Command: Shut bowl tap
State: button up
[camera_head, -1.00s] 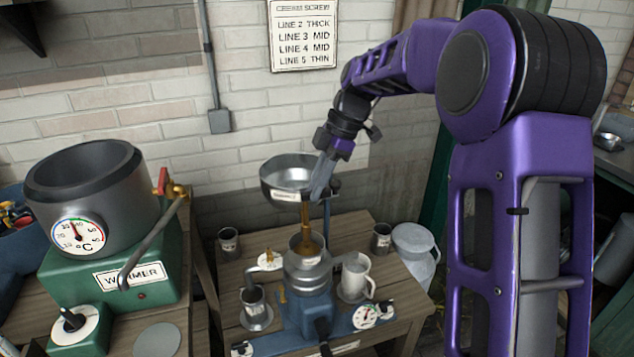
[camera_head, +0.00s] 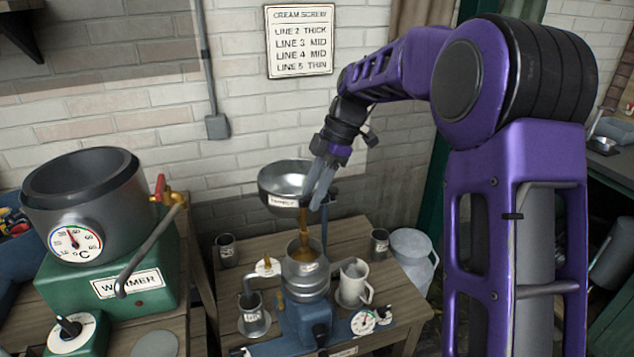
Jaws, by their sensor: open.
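The grey metal supply bowl (camera_head: 277,176) stands above the blue separator (camera_head: 305,318) on the wooden table. A brown-gold stream (camera_head: 303,222) runs from under the bowl into the separator's top cup (camera_head: 304,250). The bowl's tap is hidden or too small to make out. My gripper (camera_head: 319,197) points down at the bowl's right side, its grey fingers overlapping the rim in the picture. It is open, and I cannot tell whether it touches the bowl or has anything between the fingers.
A white mug (camera_head: 354,281) and a small metal cup (camera_head: 252,306) stand on either side of the separator. Dark tins (camera_head: 379,243) stand near the table's back. The green warmer (camera_head: 120,285) with its grey pot (camera_head: 82,192) is at left. A milk can (camera_head: 413,255) stands at right.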

jog(key=p+v, duration=0.3)
jog(key=v, duration=1.4)
jog(key=shift+d+r, duration=0.15)
jog(key=shift+w, duration=0.1)
